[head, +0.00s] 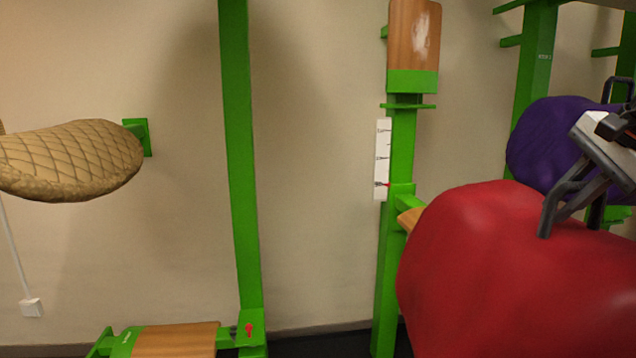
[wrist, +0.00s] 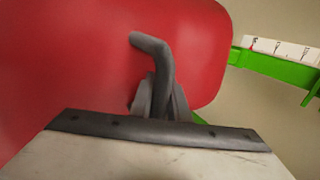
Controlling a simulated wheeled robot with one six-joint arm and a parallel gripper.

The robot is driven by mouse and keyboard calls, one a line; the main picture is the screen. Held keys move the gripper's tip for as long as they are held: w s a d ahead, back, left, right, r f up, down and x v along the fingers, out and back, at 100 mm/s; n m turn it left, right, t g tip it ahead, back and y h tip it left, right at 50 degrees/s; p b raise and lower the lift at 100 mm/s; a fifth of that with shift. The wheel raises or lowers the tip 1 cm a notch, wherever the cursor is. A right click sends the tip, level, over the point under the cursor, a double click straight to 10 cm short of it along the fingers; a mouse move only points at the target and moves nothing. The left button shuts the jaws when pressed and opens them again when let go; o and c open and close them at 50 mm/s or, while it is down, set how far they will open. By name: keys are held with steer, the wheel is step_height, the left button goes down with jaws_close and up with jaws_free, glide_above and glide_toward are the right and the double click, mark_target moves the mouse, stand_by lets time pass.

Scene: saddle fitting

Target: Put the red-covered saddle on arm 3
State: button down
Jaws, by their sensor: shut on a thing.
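The red-covered saddle (head: 510,275) fills the lower right of the head view, and its red cover (wrist: 75,60) fills much of the wrist view. The saddle is in front of a green post (head: 398,145) and hides most of a wood-topped arm (head: 408,219) there. I cannot tell whether they touch. No arm number is readable, so I cannot tell which arm is 3.
A raised wood-faced arm (head: 413,38) and a white scale (head: 382,150) are on the same post. A low wooden arm (head: 175,340) is at bottom left by another post (head: 240,170). A tan quilted saddle (head: 70,160) is left; a purple one (head: 550,140) is behind the red one.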

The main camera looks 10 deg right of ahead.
steer(key=w+a+f, duration=0.1)
steer(key=w+f, duration=0.2)
steer(key=w, duration=3.3)
steer(key=shift+a, duration=0.15)
stand_by(1.6)
steer(key=shift+f, duration=0.1)
steer(key=c, duration=1.6)
jaws_free()
steer(key=shift+f, duration=0.15)
